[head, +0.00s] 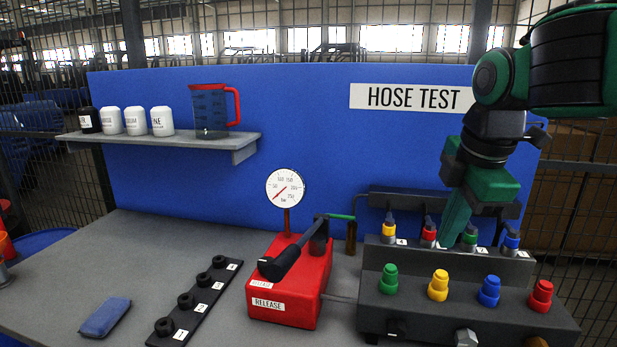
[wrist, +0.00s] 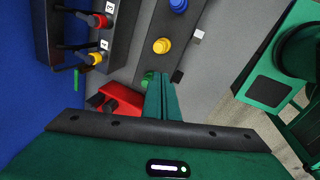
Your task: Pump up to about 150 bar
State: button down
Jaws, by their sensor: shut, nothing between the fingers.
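The red pump (head: 288,290) stands on the grey bench, with RELEASE labels on its front. Its black lever (head: 297,250) slants from the lower left up to a pivot at the right. A round white gauge (head: 285,187) stands on a post at the pump's back; its scale is too small to read surely, and its needle slants toward the lower left. My green gripper (head: 452,228) is to the right of the pump, pointing down by the hose fixture, apart from the lever. Its fingers (wrist: 161,80) are together and empty in the wrist view, where part of the pump (wrist: 124,97) shows.
The dark hose fixture (head: 440,315) with coloured caps and connectors fills the right side. A black strip (head: 195,305) with several numbered fittings and a blue pad (head: 105,317) lie at left. A shelf (head: 160,140) holds bottles and a jug (head: 211,110).

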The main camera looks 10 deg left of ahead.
jog(key=s+a+r+n+y, duration=0.1)
jog(key=a+r+n, duration=0.25)
jog(key=a, duration=0.35)
jog(key=s+a+r+n, duration=0.1)
jog(key=a+r+n, duration=0.1)
jog(key=a+n, duration=0.4)
notch_tip(320, 180, up, 4)
jog(key=n+y, duration=0.2)
jog(key=n, duration=0.5)
send_over(285, 253)
jog(key=shift+m, duration=0.25)
notch_tip(285, 253, down, 8)
jog(key=shift+s+f, duration=0.1)
jog(key=shift+f, duration=0.05)
